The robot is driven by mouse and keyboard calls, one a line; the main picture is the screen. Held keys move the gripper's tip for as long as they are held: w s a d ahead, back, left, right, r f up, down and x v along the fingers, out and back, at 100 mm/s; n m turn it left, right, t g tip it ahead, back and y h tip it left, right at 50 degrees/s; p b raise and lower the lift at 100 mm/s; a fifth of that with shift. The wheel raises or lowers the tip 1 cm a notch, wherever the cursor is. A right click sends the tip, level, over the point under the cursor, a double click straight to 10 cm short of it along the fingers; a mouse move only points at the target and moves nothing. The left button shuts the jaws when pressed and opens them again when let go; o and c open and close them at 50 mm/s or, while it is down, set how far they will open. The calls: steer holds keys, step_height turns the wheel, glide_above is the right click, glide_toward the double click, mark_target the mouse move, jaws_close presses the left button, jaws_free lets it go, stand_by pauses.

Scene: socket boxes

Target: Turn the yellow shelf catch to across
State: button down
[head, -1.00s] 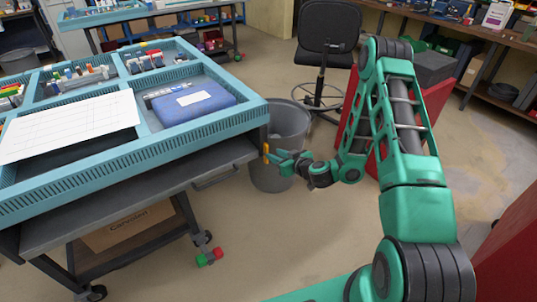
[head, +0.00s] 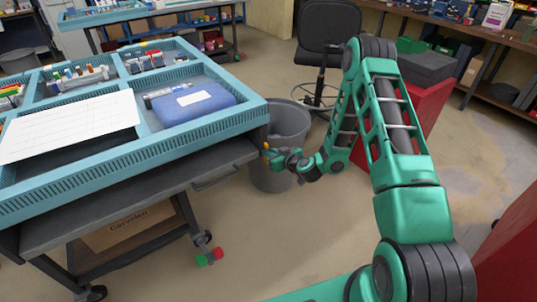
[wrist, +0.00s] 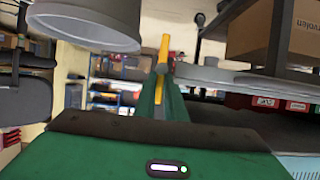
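The yellow shelf catch (head: 265,148) is at the right front end of the cart, near the shelf edge below the teal tray top. In the wrist view the catch (wrist: 164,46) shows as a narrow yellow bar, close to upright in the picture, running down between the green fingers. My gripper (head: 272,155) is at the catch, with its fingers close together on it; they partly hide it in the head view. In the wrist view my gripper (wrist: 160,72) has a finger on either side of the yellow bar.
The dark grey cart shelf (head: 120,190) with a handle lies left of my gripper. A grey bin (head: 289,122) stands close behind it. A black chair (head: 328,45) stands farther back. A red cabinet (head: 425,105) is behind my arm. Open floor lies below.

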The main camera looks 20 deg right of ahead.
steer(key=shift+a, duration=0.1)
steer(key=shift+d, duration=0.2)
steer(key=shift+w+d+f+m+t+y, duration=0.15)
steer(key=shift+d+f+m+y, duration=0.35)
steer(key=shift+m+y, duration=1.25)
steer(key=shift+d+f+m+t+y, duration=0.1)
steer(key=shift+d+f+m+y, duration=0.4)
steer(key=shift+m, duration=2.2)
steer(key=shift+w+d+f+m+t+y, duration=0.15)
steer(key=shift+d+f+m+y, duration=0.35)
steer(key=shift+m+y, duration=1.3)
steer(key=shift+a+f+m+h, duration=0.15)
steer(key=shift+m+h, duration=0.2)
steer(key=shift+m, duration=0.3)
steer(key=c, duration=1.8)
jaws_free()
steer(key=shift+a, duration=0.1)
